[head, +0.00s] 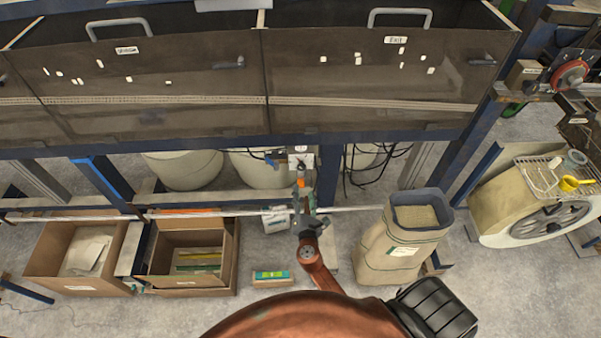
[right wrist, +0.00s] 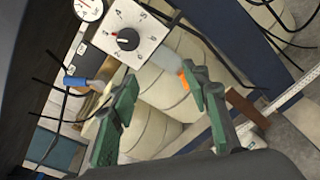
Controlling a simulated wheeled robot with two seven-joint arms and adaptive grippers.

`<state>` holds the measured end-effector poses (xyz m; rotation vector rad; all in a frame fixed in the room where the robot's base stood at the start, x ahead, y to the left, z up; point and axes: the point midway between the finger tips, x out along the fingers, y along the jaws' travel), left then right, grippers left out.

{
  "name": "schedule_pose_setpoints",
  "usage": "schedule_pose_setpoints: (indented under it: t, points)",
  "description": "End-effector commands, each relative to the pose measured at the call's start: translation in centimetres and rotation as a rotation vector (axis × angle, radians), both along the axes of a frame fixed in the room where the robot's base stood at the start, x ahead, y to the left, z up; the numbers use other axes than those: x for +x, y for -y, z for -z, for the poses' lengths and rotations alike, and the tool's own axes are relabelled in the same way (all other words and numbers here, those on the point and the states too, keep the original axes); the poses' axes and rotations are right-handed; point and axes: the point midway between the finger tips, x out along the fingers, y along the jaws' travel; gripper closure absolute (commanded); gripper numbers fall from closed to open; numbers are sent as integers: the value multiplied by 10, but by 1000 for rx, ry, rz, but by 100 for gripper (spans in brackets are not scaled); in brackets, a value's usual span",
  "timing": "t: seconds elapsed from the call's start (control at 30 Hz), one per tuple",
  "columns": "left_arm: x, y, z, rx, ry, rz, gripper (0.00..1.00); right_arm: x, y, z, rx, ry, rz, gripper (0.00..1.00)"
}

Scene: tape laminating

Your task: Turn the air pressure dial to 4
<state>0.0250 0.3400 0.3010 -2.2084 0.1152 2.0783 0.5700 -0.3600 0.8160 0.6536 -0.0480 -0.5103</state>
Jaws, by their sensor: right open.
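The air pressure dial (right wrist: 128,39) is a round black knob with a red mark. It sits on a square white panel (right wrist: 148,38) with printed numbers around it, high in the right wrist view. The number the knob points to is too small to read surely. In the head view the white panel (head: 301,156) is small, under the blue beam. My right gripper (right wrist: 159,78) is open and empty, with green fingers, short of the dial and apart from it. In the head view the right gripper (head: 304,194) reaches up below the panel. My left gripper is not in view.
A white gauge (right wrist: 89,8) is beside the panel. A blue and an orange fitting (right wrist: 185,78) are nearby, with black cables. Below stand cardboard boxes (head: 160,275) and a paper sack (head: 371,245). Large pale drums (head: 265,170) stand behind the rail.

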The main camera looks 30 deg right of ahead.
Motion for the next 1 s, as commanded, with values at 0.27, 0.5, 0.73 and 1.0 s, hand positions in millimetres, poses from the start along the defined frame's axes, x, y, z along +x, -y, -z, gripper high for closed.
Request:
schedule_pose_setpoints:
  t: [0.27, 0.5, 0.73, 1.0]
  points:
    - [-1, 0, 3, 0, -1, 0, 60, 15, 2, -49, -163, 49, 4, 57]
    - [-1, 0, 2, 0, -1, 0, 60, 48, 20, -49, -161, 48, 3, 57]
    - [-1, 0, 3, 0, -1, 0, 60, 71, 32, -48, -158, 46, 2, 57]
    - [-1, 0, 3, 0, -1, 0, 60, 75, 35, -47, -157, 45, 3, 57]
